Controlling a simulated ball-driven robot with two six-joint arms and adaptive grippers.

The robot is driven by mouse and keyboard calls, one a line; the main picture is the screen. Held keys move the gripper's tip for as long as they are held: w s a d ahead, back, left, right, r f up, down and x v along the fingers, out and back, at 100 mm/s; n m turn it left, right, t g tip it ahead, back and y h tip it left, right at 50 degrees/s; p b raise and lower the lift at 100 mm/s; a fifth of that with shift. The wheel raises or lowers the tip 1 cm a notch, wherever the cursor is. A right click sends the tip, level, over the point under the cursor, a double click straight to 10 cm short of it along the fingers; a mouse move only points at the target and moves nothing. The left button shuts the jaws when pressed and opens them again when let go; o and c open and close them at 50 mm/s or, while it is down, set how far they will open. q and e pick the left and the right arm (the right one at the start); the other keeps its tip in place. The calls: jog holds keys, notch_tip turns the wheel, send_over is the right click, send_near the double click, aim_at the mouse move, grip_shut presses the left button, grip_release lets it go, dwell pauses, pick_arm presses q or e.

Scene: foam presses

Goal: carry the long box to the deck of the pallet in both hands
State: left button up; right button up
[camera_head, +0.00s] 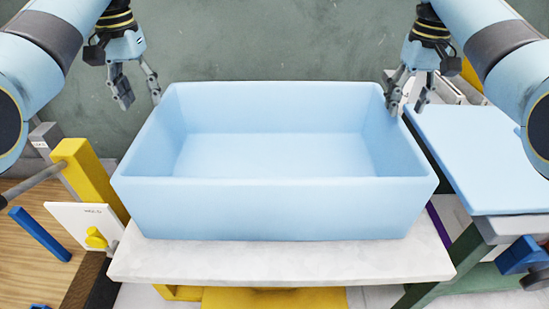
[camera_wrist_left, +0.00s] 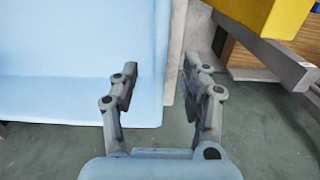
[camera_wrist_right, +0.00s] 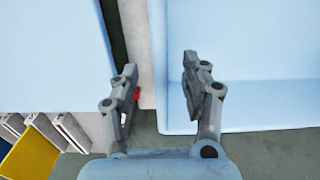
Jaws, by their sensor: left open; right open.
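The long box (camera_head: 275,208) is light blue, open at the top and empty inside. It sits level on a pale marbled slab (camera_head: 280,263). My left gripper (camera_head: 140,93) is open by the box's far left corner. In the left wrist view (camera_wrist_left: 160,75) the box's side rim (camera_wrist_left: 162,50) appears between its fingers. My right gripper (camera_head: 407,100) is open by the far right corner, with one finger overlapping the rim in the head view. In the right wrist view (camera_wrist_right: 160,70) the rim (camera_wrist_right: 158,40) appears between the fingers. Neither grips it. I cannot make out the pallet.
A light blue panel (camera_head: 480,150) lies close on the right, above a green frame (camera_head: 455,262). A yellow post (camera_head: 90,175) and a white sign plate (camera_head: 85,220) stand close on the left. Grey-green floor (camera_head: 260,40) is open beyond the box.

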aim_at(155, 136)
pick_arm(q)
notch_tip(155, 136, down, 11)
jog(key=shift+r, duration=0.1)
pick_arm(e)
notch_tip(155, 136, down, 11)
jog(key=shift+r, duration=0.1)
pick_arm(q)
grip_shut()
pick_arm(e)
grip_shut()
